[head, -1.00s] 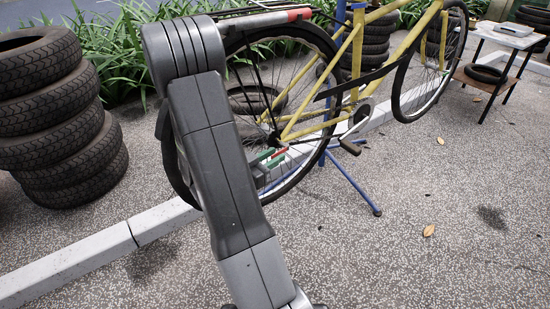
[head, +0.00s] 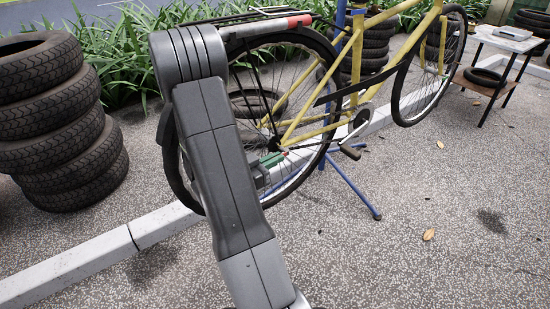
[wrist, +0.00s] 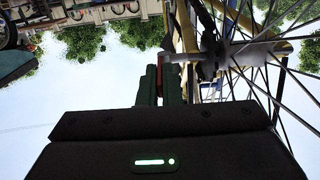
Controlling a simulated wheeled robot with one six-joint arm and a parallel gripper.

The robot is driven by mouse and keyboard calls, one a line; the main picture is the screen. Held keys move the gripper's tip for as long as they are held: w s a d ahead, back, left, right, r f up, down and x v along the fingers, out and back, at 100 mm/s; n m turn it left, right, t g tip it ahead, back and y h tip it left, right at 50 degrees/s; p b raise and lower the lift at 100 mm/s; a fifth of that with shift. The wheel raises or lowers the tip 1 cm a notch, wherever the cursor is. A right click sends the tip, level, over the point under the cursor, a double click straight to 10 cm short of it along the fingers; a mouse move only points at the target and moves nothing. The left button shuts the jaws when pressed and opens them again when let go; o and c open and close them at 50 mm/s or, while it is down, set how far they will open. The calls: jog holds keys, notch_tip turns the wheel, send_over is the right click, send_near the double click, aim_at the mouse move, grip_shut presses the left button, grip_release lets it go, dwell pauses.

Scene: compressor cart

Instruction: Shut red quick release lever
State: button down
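The red quick release lever (wrist: 160,72) is at the rear wheel's axle. In the wrist view it is a narrow red strip at the tips of my green fingers, below the axle end and hub (wrist: 200,57). In the head view only a small red bit (head: 285,153) shows at the hub. My gripper (head: 272,159) is at the hub with its green fingers close together. In the wrist view the fingers (wrist: 160,88) have the red strip in line with the narrow gap between them. I cannot tell whether they grip the lever or only touch it.
The yellow bicycle (head: 330,130) hangs on a blue stand (head: 352,186). Wheel spokes (wrist: 275,75) are close right of my fingers in the wrist view. Tyre stacks (head: 60,120) stand at left, and a small table (head: 505,42) is at far right.

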jog(key=shift+w+g+h, duration=0.1)
jog(key=shift+g+h, duration=0.2)
jog(key=c, duration=1.6)
grip_release()
